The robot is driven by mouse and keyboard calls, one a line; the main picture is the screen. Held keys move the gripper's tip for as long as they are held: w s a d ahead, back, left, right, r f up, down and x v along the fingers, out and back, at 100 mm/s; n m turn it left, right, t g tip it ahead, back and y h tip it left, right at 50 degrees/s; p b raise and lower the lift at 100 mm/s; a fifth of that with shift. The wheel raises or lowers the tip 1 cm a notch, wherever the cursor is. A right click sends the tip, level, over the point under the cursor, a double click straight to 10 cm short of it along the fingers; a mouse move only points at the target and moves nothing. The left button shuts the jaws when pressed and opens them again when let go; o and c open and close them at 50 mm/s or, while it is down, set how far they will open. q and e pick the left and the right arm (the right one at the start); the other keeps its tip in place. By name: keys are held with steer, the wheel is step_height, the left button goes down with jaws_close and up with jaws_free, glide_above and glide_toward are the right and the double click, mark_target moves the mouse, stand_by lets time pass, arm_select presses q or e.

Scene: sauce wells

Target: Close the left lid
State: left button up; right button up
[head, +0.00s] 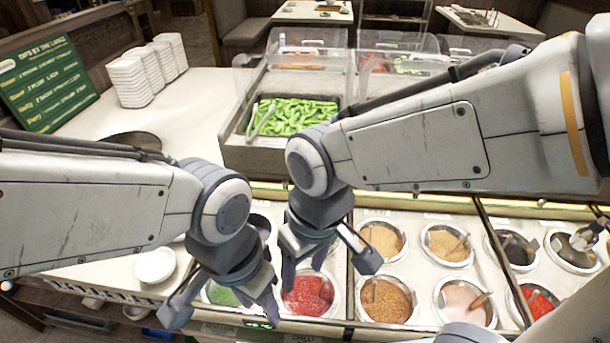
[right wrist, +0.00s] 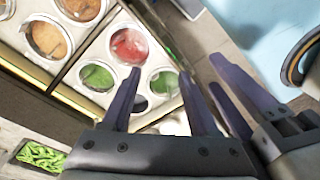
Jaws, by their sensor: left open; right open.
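My left gripper (head: 222,308) is open and empty over the front left wells, its fingers spread above a green-sauce well (head: 224,295). My right gripper (head: 327,272) is open just to its right, over a red-sauce well (head: 312,297); its fingers show in the right wrist view (right wrist: 160,98). Clear hinged covers stand at the back of the counter, a left one (head: 303,42) behind the green beans and a right one (head: 397,42). I cannot tell which is the left lid. My grippers and arms hide parts of the left wells.
A tray of green beans (head: 290,116) with tongs is behind my grippers. More sauce wells, some with spoons, lie right, such as a tan one (head: 448,244). Stacked white dishes (head: 130,82) and a green menu board (head: 45,83) stand left. A small white bowl (head: 155,265) is front left.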

steer(key=w+a+f+m+t+b, duration=0.1)
steer(key=w+a+b, duration=0.1)
steer(key=w, duration=0.4)
steer(key=w+a+f+b, duration=0.1)
steer(key=w+a+f, duration=0.1)
steer(key=w, duration=0.4)
steer(key=m+t+b, duration=0.3)
steer(key=m+b, duration=0.1)
steer(key=b, duration=0.3)
glide_toward(285, 182)
steer(key=p+x, duration=0.2)
steer(key=x, duration=0.7)
steer(key=shift+f, duration=0.1)
jaws_close()
